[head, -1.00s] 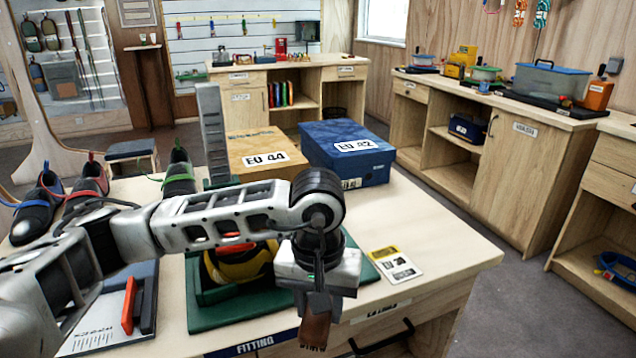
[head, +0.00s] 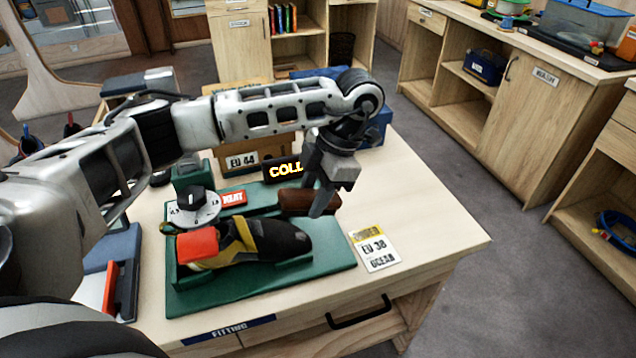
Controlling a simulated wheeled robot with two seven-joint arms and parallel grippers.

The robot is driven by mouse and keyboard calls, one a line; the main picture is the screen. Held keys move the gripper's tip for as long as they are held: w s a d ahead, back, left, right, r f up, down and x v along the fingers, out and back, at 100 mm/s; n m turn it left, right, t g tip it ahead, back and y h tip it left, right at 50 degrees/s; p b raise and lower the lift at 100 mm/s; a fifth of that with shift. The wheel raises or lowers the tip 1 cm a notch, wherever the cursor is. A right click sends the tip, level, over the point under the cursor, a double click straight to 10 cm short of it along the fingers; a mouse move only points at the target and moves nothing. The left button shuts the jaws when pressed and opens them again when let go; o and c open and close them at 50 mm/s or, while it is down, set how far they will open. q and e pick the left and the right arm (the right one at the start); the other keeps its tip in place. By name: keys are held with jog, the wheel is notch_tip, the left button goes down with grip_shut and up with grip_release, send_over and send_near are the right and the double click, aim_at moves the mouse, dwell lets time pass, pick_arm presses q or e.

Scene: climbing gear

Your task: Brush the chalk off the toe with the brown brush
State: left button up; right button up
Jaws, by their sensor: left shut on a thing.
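A black and yellow climbing shoe (head: 262,242) lies on a green fitting stand (head: 330,256), its dark toe pointing right and a red block over its heel end. I cannot make out chalk on the toe. My left gripper (head: 318,192) points down just behind the toe and is shut on the brown brush (head: 298,203). The brush lies roughly level, partly hidden by the fingers. It looks just beyond the toe in the picture; I cannot tell whether it touches anything. My right gripper is out of view.
A dial (head: 195,210), a red label and a lit "COLL" display (head: 285,169) stand behind the shoe. A yellow and white card (head: 374,250) lies right of the stand. Shoe boxes (head: 240,158) are behind my arm. The table's right side (head: 430,220) is clear.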

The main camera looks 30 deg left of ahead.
pick_arm(q)
jog(key=shift+b+x, duration=0.35)
jog(key=shift+x, duration=0.45)
jog(key=shift+b+x, duration=0.9)
jog(key=shift+x, duration=1.05)
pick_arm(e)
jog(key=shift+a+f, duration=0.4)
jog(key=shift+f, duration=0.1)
pick_arm(q)
jog(key=shift+a+f, duration=0.1)
jog(key=shift+f, duration=0.2)
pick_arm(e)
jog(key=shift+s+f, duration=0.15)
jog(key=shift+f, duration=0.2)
pick_arm(q)
jog(key=shift+s+a+f+b, duration=0.15)
jog(key=shift+s+f+b, duration=0.05)
jog(key=shift+f+b, duration=0.3)
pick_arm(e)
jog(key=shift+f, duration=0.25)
